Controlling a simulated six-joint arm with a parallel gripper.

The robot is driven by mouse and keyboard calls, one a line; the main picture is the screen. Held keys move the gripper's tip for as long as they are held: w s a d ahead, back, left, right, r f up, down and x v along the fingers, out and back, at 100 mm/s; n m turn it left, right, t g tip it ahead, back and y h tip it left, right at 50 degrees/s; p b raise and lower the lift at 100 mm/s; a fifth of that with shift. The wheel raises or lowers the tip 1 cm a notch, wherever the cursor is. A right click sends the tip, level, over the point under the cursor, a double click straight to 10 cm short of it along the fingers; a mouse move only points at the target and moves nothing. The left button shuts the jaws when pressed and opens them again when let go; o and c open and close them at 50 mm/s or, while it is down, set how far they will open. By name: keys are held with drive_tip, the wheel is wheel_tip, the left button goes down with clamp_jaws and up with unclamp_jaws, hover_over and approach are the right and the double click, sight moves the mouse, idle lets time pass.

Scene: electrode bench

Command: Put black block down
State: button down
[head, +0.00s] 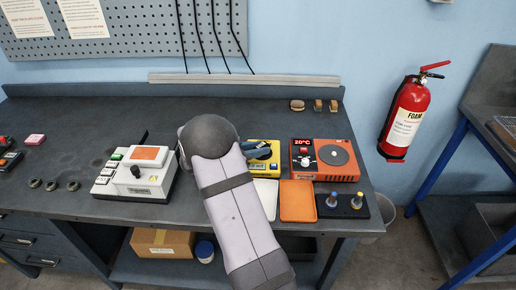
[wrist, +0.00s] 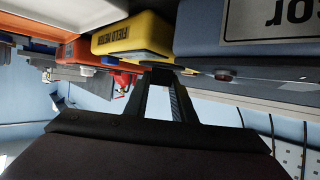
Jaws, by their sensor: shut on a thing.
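In the wrist view, my gripper (wrist: 160,78) reaches forward with its two dark fingers. It is shut on a small dark piece at the fingertips, which I take to be the black block (wrist: 163,67); little of it shows. The fingertips are close beside the yellow field meter (wrist: 135,36) and below the blue-grey labelled device in the picture. The yellow meter (head: 262,166) shows partly there, just right of my arm.
The orange hotplate unit (head: 349,172), orange tray (head: 297,201), white tray (head: 266,190) and black holder (head: 342,207) stand right of my arm. A white keyed instrument (head: 138,176) stands left. The blue-grey device (wrist: 250,38) is close.

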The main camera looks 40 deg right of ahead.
drive_tip(key=shift+f, duration=0.15)
drive_tip(key=c, duration=1.5)
unclamp_jaws()
drive_tip(key=b+v, duration=0.1)
drive_tip(key=v, duration=1.1)
drive_tip(key=shift+a+b, duration=0.1)
drive_tip(key=shift+b, duration=0.2)
